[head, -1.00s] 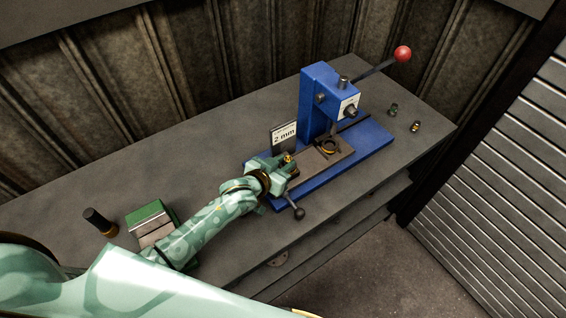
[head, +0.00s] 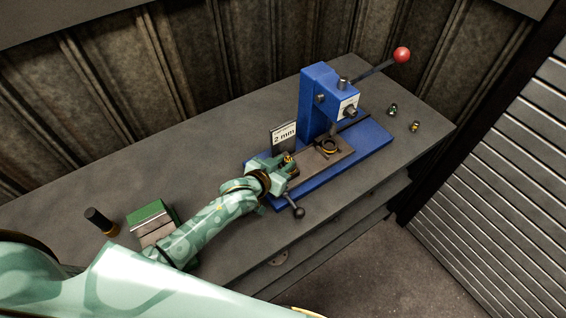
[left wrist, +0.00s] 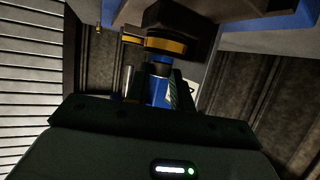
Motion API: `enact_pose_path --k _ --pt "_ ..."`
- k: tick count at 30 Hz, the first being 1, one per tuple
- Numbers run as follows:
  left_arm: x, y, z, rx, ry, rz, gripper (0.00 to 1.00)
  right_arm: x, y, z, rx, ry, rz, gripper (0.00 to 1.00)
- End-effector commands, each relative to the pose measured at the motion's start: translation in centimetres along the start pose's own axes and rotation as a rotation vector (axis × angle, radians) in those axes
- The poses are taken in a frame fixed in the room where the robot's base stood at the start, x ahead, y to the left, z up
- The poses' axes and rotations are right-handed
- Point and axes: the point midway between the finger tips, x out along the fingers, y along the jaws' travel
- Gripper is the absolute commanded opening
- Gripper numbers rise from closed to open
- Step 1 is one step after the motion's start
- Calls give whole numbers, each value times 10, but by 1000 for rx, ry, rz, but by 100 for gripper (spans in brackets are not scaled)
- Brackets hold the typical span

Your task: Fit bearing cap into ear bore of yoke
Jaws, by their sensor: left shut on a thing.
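My left gripper (head: 287,163) is at the near left end of the blue press in the head view. It is shut on a small brass-coloured piece (head: 289,158), probably the bearing cap, mostly hidden by the fingers. A dark part with a brass-edged ring (head: 329,147), apparently the yoke's ear, sits on the press's grey plate, right of the gripper and apart from it. The left wrist view shows a dark round part with a brass band (left wrist: 166,45) above the gripper body; the fingertips and the held piece are not clear there. My right gripper is not in view.
The blue press (head: 325,100) has a red-knobbed lever (head: 402,55) and a front handle (head: 298,212). A "2 mm" plate (head: 284,136) stands behind the gripper. Two small caps (head: 393,109) (head: 415,126) lie right; a green-topped block (head: 150,218) and dark cylinder (head: 100,220) stand left.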

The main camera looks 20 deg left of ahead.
Motion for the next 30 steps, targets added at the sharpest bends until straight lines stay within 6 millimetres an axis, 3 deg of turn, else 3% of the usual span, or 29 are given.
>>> enact_pose_path --k 30 --pt "0 0 -1 0 1 0 0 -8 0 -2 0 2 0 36"
